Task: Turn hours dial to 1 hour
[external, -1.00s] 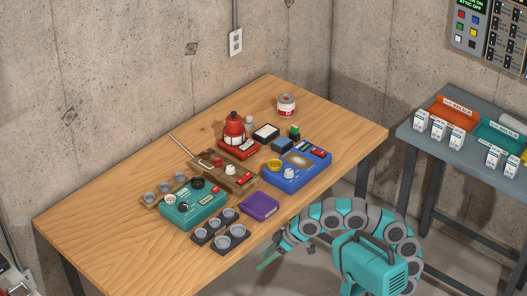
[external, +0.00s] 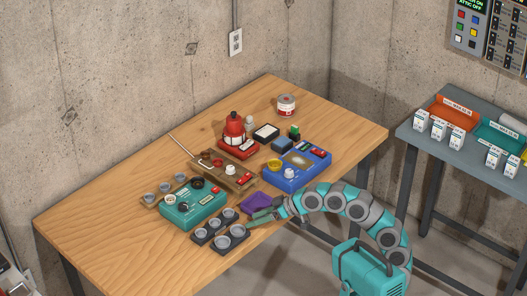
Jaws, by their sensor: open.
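No label is readable, so I cannot tell which knob is the hours dial. The teal box (external: 206,211) on the wooden table carries a white dial (external: 170,198) and dark knobs (external: 197,183). The blue box (external: 314,176) carries a yellow knob (external: 274,165) and a white knob (external: 289,173). The brown panel (external: 213,175) has a white knob (external: 230,169). My gripper (external: 256,219) is open and empty at the table's front edge, by the purple box (external: 254,201), apart from all the dials. It partly hides the purple box.
A dark tray with round grey cups (external: 234,236) lies just left of my gripper. A red device (external: 236,140) and a can (external: 287,105) stand farther back. The wooden table (external: 110,235) is bare at the front left.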

